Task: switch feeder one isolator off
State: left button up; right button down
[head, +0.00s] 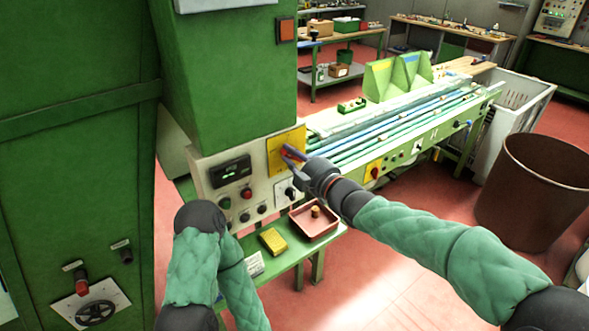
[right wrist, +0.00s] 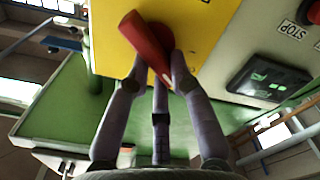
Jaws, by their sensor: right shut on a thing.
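A red isolator handle (right wrist: 148,45) sits on a yellow plate (right wrist: 200,22) in the right wrist view. It is tilted, running from upper left to lower right. My right gripper (right wrist: 162,82) has its purple-grey fingers shut on the handle's lower end. In the head view the right gripper (head: 291,154) is at the yellow plate (head: 273,143) on the right of a cream control panel (head: 205,172), and its fingers largely hide the handle. I cannot read a label naming the feeder. My left arm shows at the lower left; its gripper is out of view.
The panel carries a dark display (head: 230,172), buttons and a black selector (head: 286,193). Below it, a green shelf holds a red tray (head: 318,230) and a yellow box (head: 272,240). Another red switch on yellow (head: 374,172) is on the long green machine. A brown bin (head: 535,195) stands right.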

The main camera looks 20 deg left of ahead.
jog(key=shift+s+a+f+n+b, duration=0.1)
jog(key=shift+f+n+b, duration=0.1)
jog(key=shift+n+b, duration=1.25)
jog(key=shift+s+a+f+n+b, duration=0.1)
jog(key=shift+f+n+b, duration=0.15)
jog(key=shift+n+b, duration=1.2)
jog(key=shift+s+a+f+n+b, duration=0.1)
jog(key=shift+f+n+b, duration=0.1)
jog(key=shift+n+b, duration=1.2)
jog(key=c, duration=1.1)
grip_release()
jog(key=shift+d+r, duration=0.1)
jog(key=v, duration=1.2)
